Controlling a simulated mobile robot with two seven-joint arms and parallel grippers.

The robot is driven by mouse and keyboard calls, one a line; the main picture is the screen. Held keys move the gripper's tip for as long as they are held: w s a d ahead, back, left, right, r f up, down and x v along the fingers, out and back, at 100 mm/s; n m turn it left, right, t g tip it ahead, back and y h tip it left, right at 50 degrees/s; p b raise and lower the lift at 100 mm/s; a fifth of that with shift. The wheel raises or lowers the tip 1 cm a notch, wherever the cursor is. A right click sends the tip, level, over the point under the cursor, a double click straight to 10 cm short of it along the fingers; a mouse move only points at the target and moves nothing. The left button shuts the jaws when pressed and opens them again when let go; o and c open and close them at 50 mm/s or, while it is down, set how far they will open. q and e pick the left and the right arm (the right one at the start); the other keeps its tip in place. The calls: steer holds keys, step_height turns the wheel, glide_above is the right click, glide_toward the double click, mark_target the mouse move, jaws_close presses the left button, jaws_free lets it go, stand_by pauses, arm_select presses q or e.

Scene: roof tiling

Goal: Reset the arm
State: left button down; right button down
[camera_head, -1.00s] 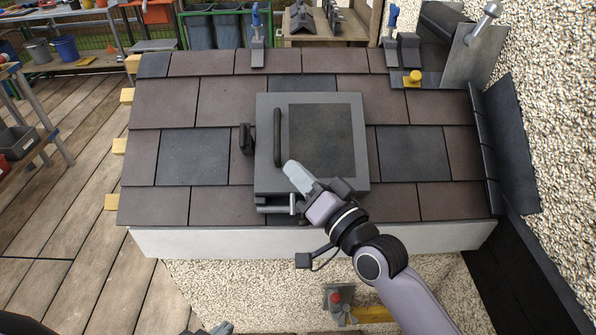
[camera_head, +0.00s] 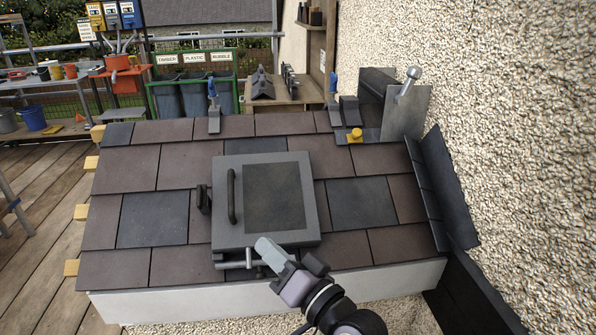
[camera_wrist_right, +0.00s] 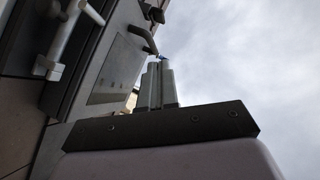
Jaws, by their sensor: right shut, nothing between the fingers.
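My right gripper (camera_head: 270,250) is at the front edge of the roof hatch, over its lower rim, with its fingers together and nothing between them. In the right wrist view its closed fingers (camera_wrist_right: 157,85) point up past the hatch against the sky. The grey hatch (camera_head: 228,170) has a dark panel and a curved handle (camera_head: 232,196) and lies closed on the tiled roof. A metal bar (camera_head: 232,265) shows at its lower edge, partly behind the gripper. My left gripper is not in view.
Brown and dark tiles (camera_head: 152,218) cover the roof. A pebbled wall (camera_head: 510,120) and dark upright flashing (camera_head: 440,180) stand at the right. A yellow-knobbed piece (camera_head: 355,135) and blue-handled tools (camera_head: 213,92) are along the top. Bins (camera_head: 190,98) stand behind; wooden decking (camera_head: 45,190) lies left.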

steer(key=s+d+f+h, duration=0.4)
steer(key=s+d+f, duration=0.2)
steer(key=d+f, duration=0.2)
steer(key=s+d+f+n+g+h+p, duration=0.1)
steer(key=s+d+f+h, duration=0.3)
steer(key=d, duration=0.7)
steer(key=s+d+f+g+h+p, duration=0.1)
steer(key=s+d+f+h, duration=0.3)
steer(key=s+d+f, duration=0.5)
step_height(320, 180, down, 3)
steer(key=shift+d+r+n, duration=0.2)
steer(key=shift+d+n, duration=0.05)
steer(key=shift+n, duration=0.15)
steer(key=shift+s, duration=0.1)
